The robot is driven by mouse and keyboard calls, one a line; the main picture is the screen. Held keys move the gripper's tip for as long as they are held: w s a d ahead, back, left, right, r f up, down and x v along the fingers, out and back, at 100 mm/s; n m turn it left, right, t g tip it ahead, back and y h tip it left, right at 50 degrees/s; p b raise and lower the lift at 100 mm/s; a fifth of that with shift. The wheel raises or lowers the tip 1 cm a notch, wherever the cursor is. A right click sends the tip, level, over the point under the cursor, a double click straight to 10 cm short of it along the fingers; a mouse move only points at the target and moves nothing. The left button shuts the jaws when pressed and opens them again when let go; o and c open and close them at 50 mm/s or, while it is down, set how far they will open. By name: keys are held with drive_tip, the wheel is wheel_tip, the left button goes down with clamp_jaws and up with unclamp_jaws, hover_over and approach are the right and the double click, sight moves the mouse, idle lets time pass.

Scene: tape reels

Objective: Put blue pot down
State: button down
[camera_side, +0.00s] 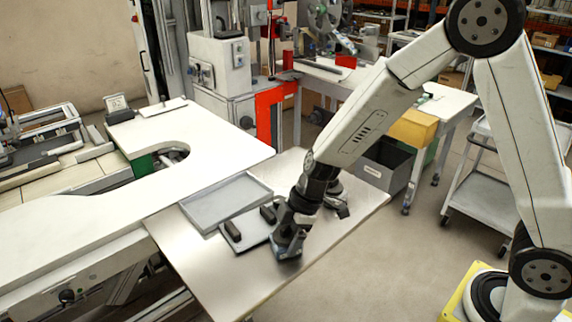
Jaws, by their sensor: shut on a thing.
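My gripper (308,226) points down low over the front right part of the pale metal table (215,277). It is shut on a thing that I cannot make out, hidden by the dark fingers. No blue pot shows clearly in the side view. A flat dark plate (245,238) with two black upright blocks lies on the table, just left of my gripper. I cannot tell whether my gripper touches the table.
A shallow grey tray (225,203) lies behind the dark plate. A white worktop (190,145) with a round cutout adjoins the table on the left. A grey bin (378,172) stands behind on the right. The table's front left area is bare.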

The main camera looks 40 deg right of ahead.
drive_tip(key=shift+r, duration=0.25)
drive_tip(key=shift+w+r, duration=0.1)
drive_tip(key=shift+r, duration=0.8)
drive_tip(key=s+d+r, duration=0.3)
drive_tip(key=s+r, duration=0.7)
drive_tip(key=s, duration=0.3)
drive_tip(key=shift+s+r, duration=0.35)
drive_tip(key=shift+r, duration=0.05)
drive_tip(key=w+d+m+t, duration=0.1)
drive_tip(key=w+m, duration=0.3)
drive_tip(key=w, duration=1.7)
drive_tip(key=shift+d+r+m+t+h, duration=0.35)
drive_tip(key=shift+d+m+t+h, duration=0.05)
